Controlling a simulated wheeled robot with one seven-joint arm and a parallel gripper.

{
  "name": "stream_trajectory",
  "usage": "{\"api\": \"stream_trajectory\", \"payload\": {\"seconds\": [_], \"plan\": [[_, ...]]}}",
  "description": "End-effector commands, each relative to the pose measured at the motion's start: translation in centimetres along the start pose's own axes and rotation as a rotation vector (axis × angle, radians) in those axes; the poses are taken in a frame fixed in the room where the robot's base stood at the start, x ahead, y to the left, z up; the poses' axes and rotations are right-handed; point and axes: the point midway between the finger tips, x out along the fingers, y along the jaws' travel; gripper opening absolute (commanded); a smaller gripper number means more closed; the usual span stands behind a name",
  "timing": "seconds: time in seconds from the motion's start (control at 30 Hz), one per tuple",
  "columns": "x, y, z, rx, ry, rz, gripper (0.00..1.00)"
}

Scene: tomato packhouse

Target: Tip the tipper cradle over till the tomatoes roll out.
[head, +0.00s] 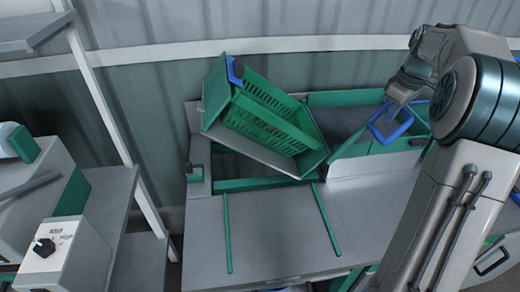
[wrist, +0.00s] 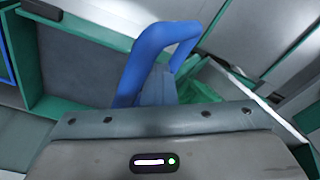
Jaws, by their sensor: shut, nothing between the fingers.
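The tipper cradle (head: 250,150) stands steeply tilted at the back of the bench in the head view, leaning down to the right. A green slatted crate (head: 262,112) sits in it, also tilted. A blue handle (head: 235,72) is at the cradle's upper left. No tomatoes can be made out in the crate or elsewhere. My gripper (head: 386,136) is to the right of the cradle, apart from it, above the green-rimmed tray. Its blue fingers (wrist: 178,32) are shut with nothing between them; they also show large in the wrist view.
The green-rimmed grey tray (head: 345,98) lies right of the cradle; its visible floor looks bare, part hidden by my arm. The bench top (head: 275,235) in front is clear except for two green strips. A control box with a black knob (head: 44,247) stands at left.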

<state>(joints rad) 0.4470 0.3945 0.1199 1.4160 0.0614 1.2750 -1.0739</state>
Motion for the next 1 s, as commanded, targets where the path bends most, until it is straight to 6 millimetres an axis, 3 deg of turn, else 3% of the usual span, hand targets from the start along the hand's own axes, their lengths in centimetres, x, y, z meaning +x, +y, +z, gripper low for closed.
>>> {"api": "stream_trajectory", "payload": {"seconds": [0.17,0.57,1.0], "plan": [[0.5,1.1,0.8,0.005,-0.002,0.005,0.0],[0.6,1.3,0.9,0.004,-0.001,0.007,0.0],[2.4,3.2,2.3,0.006,-0.002,0.006,0.0]]}}
